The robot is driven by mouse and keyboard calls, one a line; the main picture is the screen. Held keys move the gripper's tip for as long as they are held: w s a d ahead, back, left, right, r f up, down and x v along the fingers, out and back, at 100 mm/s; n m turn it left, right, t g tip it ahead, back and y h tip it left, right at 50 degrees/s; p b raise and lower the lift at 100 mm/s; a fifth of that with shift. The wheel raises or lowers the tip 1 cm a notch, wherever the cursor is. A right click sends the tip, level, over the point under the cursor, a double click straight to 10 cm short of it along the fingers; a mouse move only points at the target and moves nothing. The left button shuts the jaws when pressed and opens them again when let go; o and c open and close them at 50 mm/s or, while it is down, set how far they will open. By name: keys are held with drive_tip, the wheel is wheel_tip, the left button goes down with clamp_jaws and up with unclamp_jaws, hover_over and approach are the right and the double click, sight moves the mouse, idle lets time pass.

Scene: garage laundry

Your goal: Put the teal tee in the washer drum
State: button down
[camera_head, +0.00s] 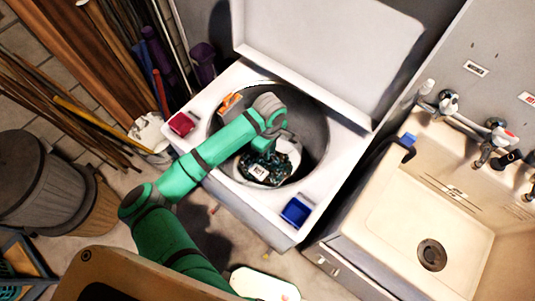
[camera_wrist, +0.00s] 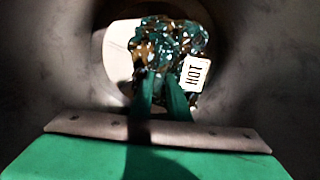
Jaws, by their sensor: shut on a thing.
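The washer (camera_head: 228,80) is a white top-loader with its lid (camera_head: 320,55) standing open. My green arm reaches over its rim into the round grey drum (camera_head: 315,145). A crumpled, dark teal mottled cloth, the teal tee (camera_head: 272,178), is low inside the drum opening, with a white tag on it. In the wrist view the teal tee (camera_wrist: 160,40) is beyond my fingertips, and the tag reads "HOT" upside down. My gripper (camera_wrist: 162,88) is shut on the tee, inside the drum. I cannot tell whether the tee touches the drum floor.
A red container (camera_head: 182,124) and a blue container (camera_head: 296,211) sit on the washer's top. An orange item (camera_head: 230,103) is at the opening's upper left. A beige sink (camera_head: 420,215) with taps stands right. Poles and bins crowd the left. A white object (camera_head: 262,284) is near the bottom edge.

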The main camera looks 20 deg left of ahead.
drive_tip(key=f, duration=0.3)
drive_tip(key=shift+a, duration=0.2)
drive_tip(key=shift+w+f, duration=0.15)
drive_tip(key=shift+f, duration=0.05)
drive_tip(key=shift+a+f, duration=0.25)
drive_tip(key=shift+f, duration=0.05)
drive_tip(key=shift+d, duration=0.2)
drive_tip(key=c, duration=1.7)
unclamp_jaws()
drive_tip(key=shift+d, duration=0.2)
drive_tip(key=shift+a, duration=0.1)
drive_tip(key=shift+r, duration=0.1)
